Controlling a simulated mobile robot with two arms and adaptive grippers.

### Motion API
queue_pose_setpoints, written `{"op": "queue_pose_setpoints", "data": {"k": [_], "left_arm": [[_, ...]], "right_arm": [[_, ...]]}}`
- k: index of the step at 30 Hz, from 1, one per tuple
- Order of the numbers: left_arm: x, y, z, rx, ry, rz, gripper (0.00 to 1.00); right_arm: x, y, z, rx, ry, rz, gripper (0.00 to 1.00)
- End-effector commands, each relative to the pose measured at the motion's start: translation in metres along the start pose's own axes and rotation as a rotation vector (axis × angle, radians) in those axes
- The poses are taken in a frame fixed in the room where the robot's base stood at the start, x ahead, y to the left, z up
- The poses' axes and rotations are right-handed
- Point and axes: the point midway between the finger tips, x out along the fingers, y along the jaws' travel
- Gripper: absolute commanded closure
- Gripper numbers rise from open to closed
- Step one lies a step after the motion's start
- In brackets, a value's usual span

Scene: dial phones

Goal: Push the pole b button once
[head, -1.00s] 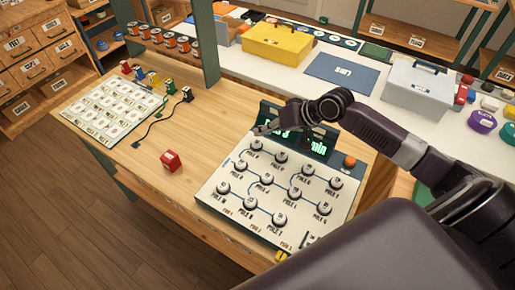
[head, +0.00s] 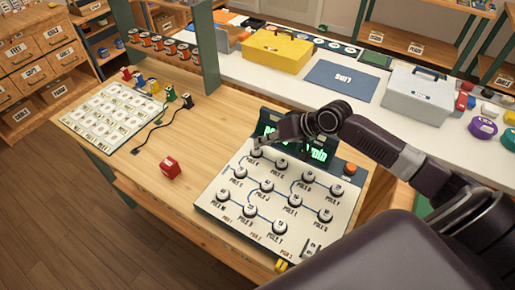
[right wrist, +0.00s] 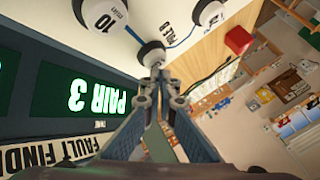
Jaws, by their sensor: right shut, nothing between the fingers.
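The pale button panel (head: 228,190) lies on the wooden table, with several round white-topped, dark-based buttons joined by blue lines. Its pole labels are too small to read surely, so I cannot tell which button is pole b. My right gripper (head: 264,147) is shut and empty at the panel's top-left button (head: 256,153). In the right wrist view my fingertips (right wrist: 163,88) are right at that button (right wrist: 151,55); I cannot tell whether they touch or press it. A neighbouring button marked 10 (right wrist: 103,16) is beside it. My left gripper is not in view.
A dark display housing (head: 268,128) stands behind the panel; its lit screen (right wrist: 98,100) reads PAIR 3. An orange button (head: 350,169) is at its right. A red block (head: 170,168) and a card board (head: 112,112) with cables lie left. Bare wood separates them.

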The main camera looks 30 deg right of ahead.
Motion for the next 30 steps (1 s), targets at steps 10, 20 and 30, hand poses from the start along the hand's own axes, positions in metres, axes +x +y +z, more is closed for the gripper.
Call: {"op": "queue_pose_setpoints", "data": {"k": [10, 20, 30], "left_arm": [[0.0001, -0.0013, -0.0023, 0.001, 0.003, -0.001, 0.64], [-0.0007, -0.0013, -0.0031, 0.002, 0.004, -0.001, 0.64], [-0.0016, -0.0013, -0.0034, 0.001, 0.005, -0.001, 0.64]], "right_arm": [[0.0, -0.0001, -0.0001, 0.0, 0.0, 0.0, 1.0], [0.0017, 0.0011, 0.0013, 0.001, 0.0, 0.0, 1.0], [0.0065, 0.0046, 0.0055, 0.0, -0.002, 0.0, 1.0]]}}
